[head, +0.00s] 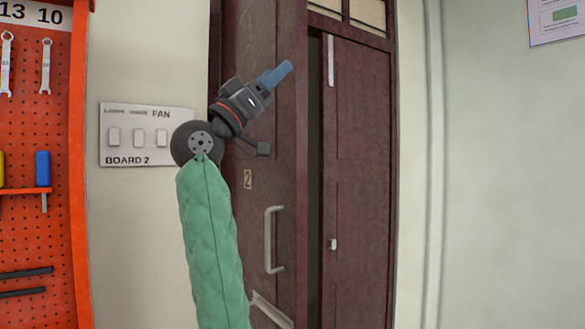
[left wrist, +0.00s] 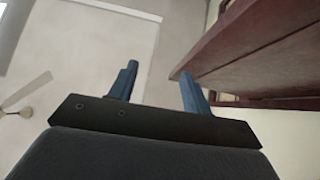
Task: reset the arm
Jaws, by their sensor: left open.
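My left arm, in a green quilted sleeve, rises in the middle of the head view. My left gripper (head: 276,75) is raised in front of the upper part of a dark red door (head: 272,180) and points up and to the right. In the left wrist view the two blue fingers of my left gripper (left wrist: 158,88) stand apart with nothing between them. A dark red wooden edge (left wrist: 255,50) shows beside the right finger. My right gripper is not in the frames.
The door has a metal handle (head: 268,240) and a second leaf (head: 360,180) beside it, with a dark gap between. A switch board (head: 147,153) hangs left of the arm. An orange tool board (head: 55,120) stands at far left.

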